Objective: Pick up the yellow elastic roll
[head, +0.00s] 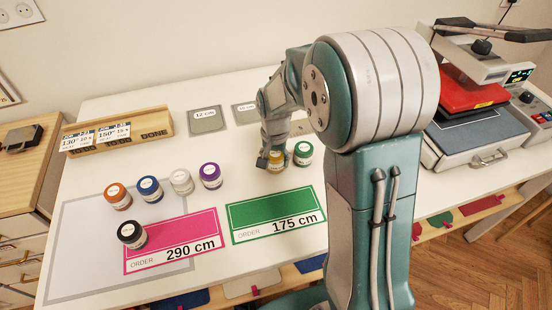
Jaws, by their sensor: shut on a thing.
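The yellow elastic roll (277,161) stands on the white table in the middle of the head view, just left of a green roll (303,153). My gripper (272,160) reaches down onto it from above and is shut on it. The fingers hide part of the roll's top and left side. The roll appears to be at table height; whether it is lifted slightly I cannot tell.
Orange (117,196), blue (150,189), white (182,181), purple (210,175) and black (131,235) rolls stand to the left. Pink (158,243) and green (262,207) order cards lie in front. A heat press (470,140) stands at right. A wooden rack (118,135) stands at back left.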

